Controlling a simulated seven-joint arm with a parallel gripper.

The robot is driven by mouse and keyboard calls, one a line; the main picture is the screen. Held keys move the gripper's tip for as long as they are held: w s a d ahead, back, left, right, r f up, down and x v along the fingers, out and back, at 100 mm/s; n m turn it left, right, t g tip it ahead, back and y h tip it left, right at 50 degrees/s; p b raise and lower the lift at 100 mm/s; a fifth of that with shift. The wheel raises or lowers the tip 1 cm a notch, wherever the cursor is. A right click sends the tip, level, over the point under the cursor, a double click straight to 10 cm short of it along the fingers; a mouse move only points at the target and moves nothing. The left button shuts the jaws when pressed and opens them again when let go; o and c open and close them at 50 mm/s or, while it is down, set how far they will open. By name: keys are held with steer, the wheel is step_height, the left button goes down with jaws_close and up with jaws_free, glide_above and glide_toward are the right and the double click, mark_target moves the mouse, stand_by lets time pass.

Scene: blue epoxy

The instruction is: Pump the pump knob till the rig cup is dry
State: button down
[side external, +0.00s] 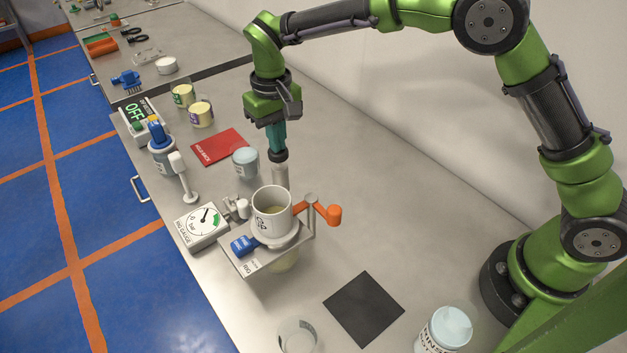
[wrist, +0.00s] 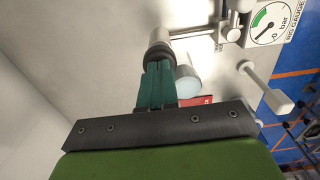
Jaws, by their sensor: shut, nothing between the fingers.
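The rig cup (side external: 272,205) is a white mug standing upright on the rig plate (side external: 258,262), with pale yellowish liquid inside. Behind it stands a pump with a pale cylindrical body (side external: 281,174) and a dark round pump knob (side external: 278,155). My gripper (side external: 278,149) points straight down at the knob, its teal fingers shut and empty. The fingertips seem to rest on the knob's top. In the wrist view the fingers (wrist: 157,70) end at the dark knob (wrist: 158,53). How far the knob is pressed cannot be told.
The rig gauge (side external: 203,224) stands left of the rig, needle near its low end. An orange handle (side external: 332,214) sticks out right. A jar with a pale blue lid (side external: 246,161) stands close behind-left of the pump.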

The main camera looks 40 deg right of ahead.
steer(key=shift+f, duration=0.1)
stand_by(1.1)
stand_by(1.4)
steer(key=shift+f, duration=0.9)
steer(key=shift+r, duration=0.95)
stand_by(0.4)
steer(key=shift+r, duration=3.55)
steer(key=shift+w, duration=0.1)
